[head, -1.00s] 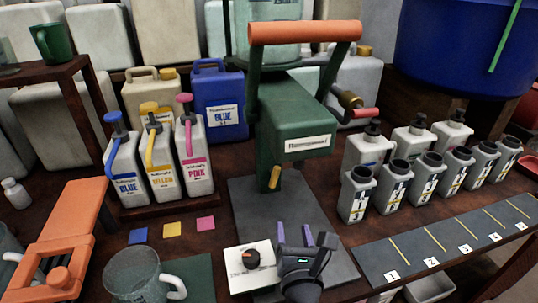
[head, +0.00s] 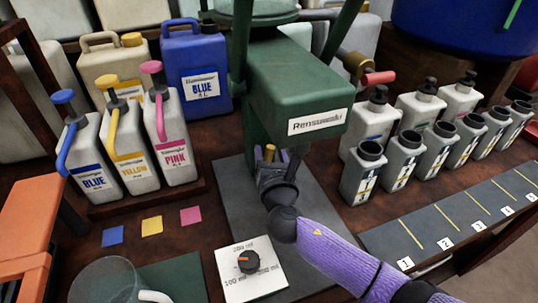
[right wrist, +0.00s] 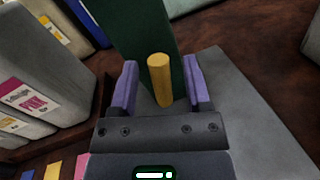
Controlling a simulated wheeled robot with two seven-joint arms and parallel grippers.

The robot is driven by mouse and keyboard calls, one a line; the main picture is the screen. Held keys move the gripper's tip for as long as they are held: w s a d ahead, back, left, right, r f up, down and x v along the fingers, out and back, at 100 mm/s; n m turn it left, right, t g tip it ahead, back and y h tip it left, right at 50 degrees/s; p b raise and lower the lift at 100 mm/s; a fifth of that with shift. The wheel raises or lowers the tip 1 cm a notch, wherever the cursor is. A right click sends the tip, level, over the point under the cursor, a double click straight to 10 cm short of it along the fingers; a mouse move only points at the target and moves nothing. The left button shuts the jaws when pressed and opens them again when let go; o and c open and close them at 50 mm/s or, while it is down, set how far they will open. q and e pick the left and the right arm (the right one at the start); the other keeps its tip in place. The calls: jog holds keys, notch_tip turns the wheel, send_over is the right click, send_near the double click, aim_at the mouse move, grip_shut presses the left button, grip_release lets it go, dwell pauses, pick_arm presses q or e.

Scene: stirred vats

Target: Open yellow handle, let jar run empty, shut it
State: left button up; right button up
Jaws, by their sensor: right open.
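The yellow handle (head: 269,153) is a short, stubby peg low on the front of the green machine (head: 290,85). In the right wrist view the handle (right wrist: 160,82) stands between the two purple fingers of my right gripper (right wrist: 160,66), with a gap on each side. In the head view my right gripper (head: 281,162) is open just in front of the machine's lower part and partly hides the handle. The jar (head: 258,6) on top of the machine shows only its lower edge, so its contents cannot be seen. My left gripper is out of view.
A glass mug (head: 108,282) stands at the front left. A white dial box (head: 250,268) sits near the grey base plate (head: 226,180). Blue, yellow and pink pump bottles (head: 128,155) stand left; grey bottles (head: 405,155) stand right behind a numbered strip (head: 450,222).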

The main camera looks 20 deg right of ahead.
jog(key=shift+w+d, duration=0.1)
jog(key=shift+w, duration=0.45)
grip_shut()
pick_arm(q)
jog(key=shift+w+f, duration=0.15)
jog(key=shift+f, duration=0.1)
